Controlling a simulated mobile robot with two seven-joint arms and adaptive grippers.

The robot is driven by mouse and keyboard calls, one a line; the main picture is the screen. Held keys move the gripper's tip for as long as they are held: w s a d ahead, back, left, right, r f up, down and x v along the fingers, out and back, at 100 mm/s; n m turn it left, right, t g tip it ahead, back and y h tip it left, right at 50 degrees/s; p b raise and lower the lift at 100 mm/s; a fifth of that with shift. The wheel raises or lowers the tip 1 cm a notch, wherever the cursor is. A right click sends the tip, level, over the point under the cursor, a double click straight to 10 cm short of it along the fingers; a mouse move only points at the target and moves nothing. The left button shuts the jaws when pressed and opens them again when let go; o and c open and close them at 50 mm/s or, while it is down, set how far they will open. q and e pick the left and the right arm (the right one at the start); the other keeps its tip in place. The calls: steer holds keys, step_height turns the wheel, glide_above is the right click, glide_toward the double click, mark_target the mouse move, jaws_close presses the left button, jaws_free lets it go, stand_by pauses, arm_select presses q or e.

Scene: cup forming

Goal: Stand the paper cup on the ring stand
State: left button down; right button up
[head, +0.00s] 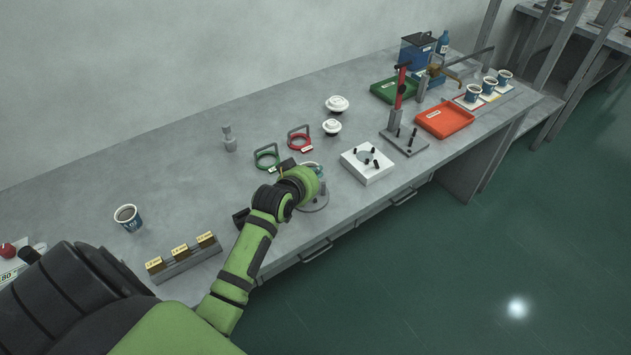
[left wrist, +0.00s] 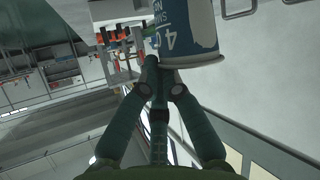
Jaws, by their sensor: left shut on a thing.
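My left gripper (head: 317,180) is over the front part of the bench. In the left wrist view its fingers (left wrist: 160,78) are closed together at the paper cup (left wrist: 190,28), a white and blue cup with printed lettering. In the head view my gripper and wrist mostly hide this cup. A round grey base with thin uprights, apparently the ring stand (head: 316,205), is right beneath and beside my gripper. Its upper part is hidden, so I cannot tell whether the cup touches it. My right gripper is not in view.
A white block with black pegs (head: 368,164) stands to the right, with a red-handled press (head: 398,105) beyond. Green (head: 266,158) and red (head: 299,138) ring holders lie behind my gripper. Another cup (head: 128,217) and a card rack (head: 185,258) are at left. The back left bench is clear.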

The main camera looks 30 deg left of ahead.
arm_select(q)
step_height(320, 180, down, 4)
steer(key=shift+r, duration=0.25)
steer(key=shift+f, duration=0.1)
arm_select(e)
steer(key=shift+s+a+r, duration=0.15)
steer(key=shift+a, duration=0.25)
arm_select(q)
steer(key=shift+f, duration=0.1)
steer(key=c, duration=1.4)
jaws_free()
steer(key=shift+c, duration=0.2)
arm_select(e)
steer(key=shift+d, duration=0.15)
arm_select(q)
steer(key=shift+s+r, duration=0.2)
steer(key=v, duration=1.1)
steer(key=shift+s+r, duration=0.15)
steer(key=shift+s, duration=0.1)
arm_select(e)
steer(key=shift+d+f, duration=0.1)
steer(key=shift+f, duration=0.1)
